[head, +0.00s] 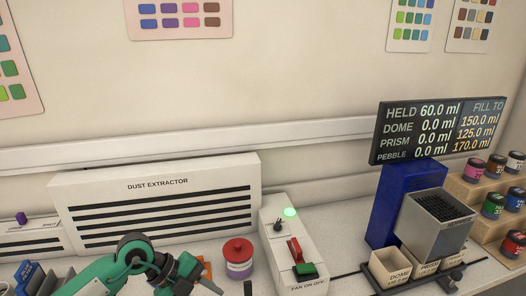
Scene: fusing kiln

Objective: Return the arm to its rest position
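A green and black arm of mine, which looks like the left one, comes in from the lower left of the head view. It bends at a black joint and runs down to the right, past the bottom edge. Its gripper is below the frame, so I cannot see its fingers or anything in them. My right arm and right gripper do not show.
A white dust extractor (158,200) stands behind the arm. A red-lidded jar (238,259) and a switch box (290,250) with a lit green lamp are to its right. A display (437,130) reads HELD 60.0 ml above a grey hopper (433,226) and small cups (391,268).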

